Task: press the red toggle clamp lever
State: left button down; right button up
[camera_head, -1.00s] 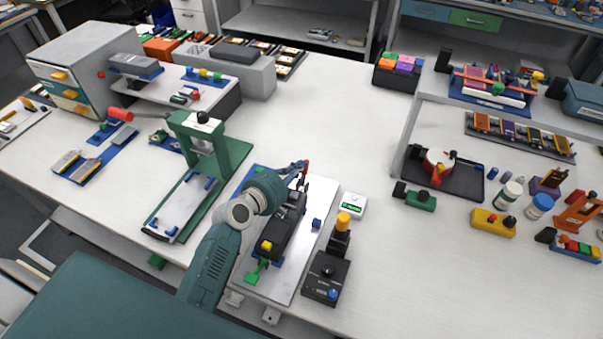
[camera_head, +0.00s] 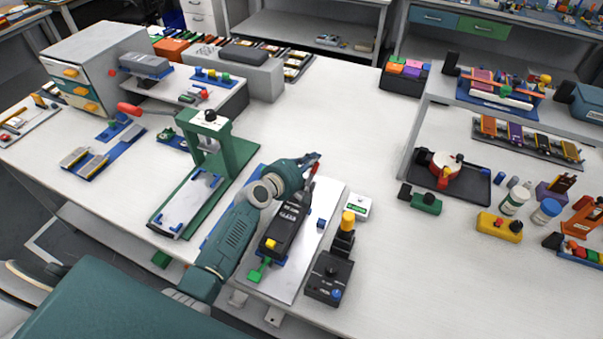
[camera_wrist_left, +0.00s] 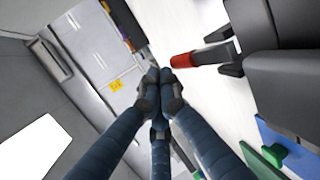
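The red-tipped toggle clamp lever (camera_head: 315,169) stands at the far end of the black fixture (camera_head: 286,228), which lies on a pale plate. In the left wrist view the red lever tip (camera_wrist_left: 184,60) points left from a dark clamp body, just right of my fingertips. My left gripper (camera_head: 312,158) is at the far end of the fixture, close to the red tip. Its dark fingers (camera_wrist_left: 161,76) meet at their tips in the wrist view, with nothing seen between them. I cannot tell whether they touch the lever. My right gripper is not in view.
A green press (camera_head: 217,140) with a red handle (camera_head: 130,109) stands left of my arm. A black control box (camera_head: 329,277) and a white display unit (camera_head: 357,206) stand right of the plate. The table is clear beyond my gripper.

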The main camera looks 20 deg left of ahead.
pick_arm(q)
jog(key=shift+w+d, duration=0.1)
jog(key=shift+w, duration=0.1)
jog(key=shift+w+f+g+p, duration=0.2)
jog(key=shift+f+g+p, duration=0.15)
jog(key=shift+g, duration=0.25)
jog(key=shift+f, duration=0.15)
jog(key=shift+w+f+p, duration=0.2)
jog(key=shift+f+p, duration=0.1)
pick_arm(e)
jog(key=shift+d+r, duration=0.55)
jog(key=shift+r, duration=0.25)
pick_arm(q)
jog(key=shift+f, duration=0.15)
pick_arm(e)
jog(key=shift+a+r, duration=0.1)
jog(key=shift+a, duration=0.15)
